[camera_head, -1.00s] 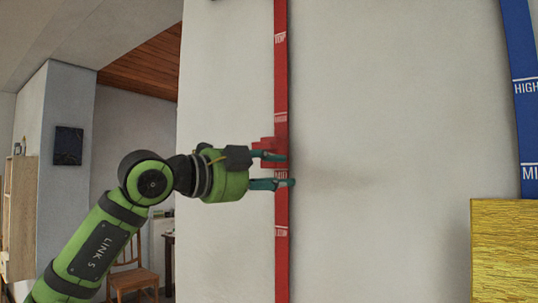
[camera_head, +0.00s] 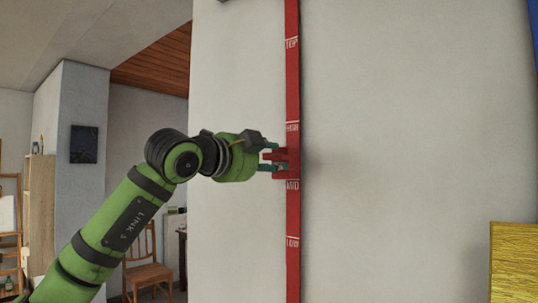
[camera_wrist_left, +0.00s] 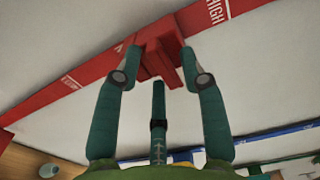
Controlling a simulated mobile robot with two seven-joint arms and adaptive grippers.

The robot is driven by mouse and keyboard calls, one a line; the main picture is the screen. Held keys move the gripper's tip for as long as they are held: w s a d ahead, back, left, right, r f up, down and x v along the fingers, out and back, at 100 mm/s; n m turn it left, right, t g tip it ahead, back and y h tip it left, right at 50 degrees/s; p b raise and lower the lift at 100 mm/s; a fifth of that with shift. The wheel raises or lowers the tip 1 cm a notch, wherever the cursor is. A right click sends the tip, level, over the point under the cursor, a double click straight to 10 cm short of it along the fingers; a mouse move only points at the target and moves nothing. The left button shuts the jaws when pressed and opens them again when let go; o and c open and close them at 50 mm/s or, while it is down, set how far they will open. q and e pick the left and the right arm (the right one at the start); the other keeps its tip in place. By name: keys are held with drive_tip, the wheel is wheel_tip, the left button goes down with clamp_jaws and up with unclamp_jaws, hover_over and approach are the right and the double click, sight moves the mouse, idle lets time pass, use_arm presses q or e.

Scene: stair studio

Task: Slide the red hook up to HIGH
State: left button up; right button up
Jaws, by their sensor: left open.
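The red hook (camera_head: 292,160) sits on the upright red rail (camera_head: 293,215), just above the MID mark and below the HIGH mark. My left gripper (camera_head: 270,160) comes in from the left at the hook's height, with its fingers close to the hook. In the left wrist view the red hook (camera_wrist_left: 160,50) lies ahead between the two spread fingertips of the left gripper (camera_wrist_left: 162,76). The gripper is open, and I cannot tell whether either finger touches the hook. The HIGH lettering shows on the red rail (camera_wrist_left: 60,92) at the upper right there. My right gripper is not in view.
A yellow block (camera_head: 513,262) stands at the lower right. A blue rail (camera_head: 533,35) shows at the right edge. The wall between is bare. A wooden chair (camera_head: 147,268) is in the room behind at the left.

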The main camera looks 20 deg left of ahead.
use_arm(q)
clamp_jaws()
wheel_tip(320, 180, up, 13)
drive_tip(key=p, duration=0.7)
drive_tip(key=shift+p, duration=0.35)
unclamp_jaws()
drive_tip(key=v, duration=1.2)
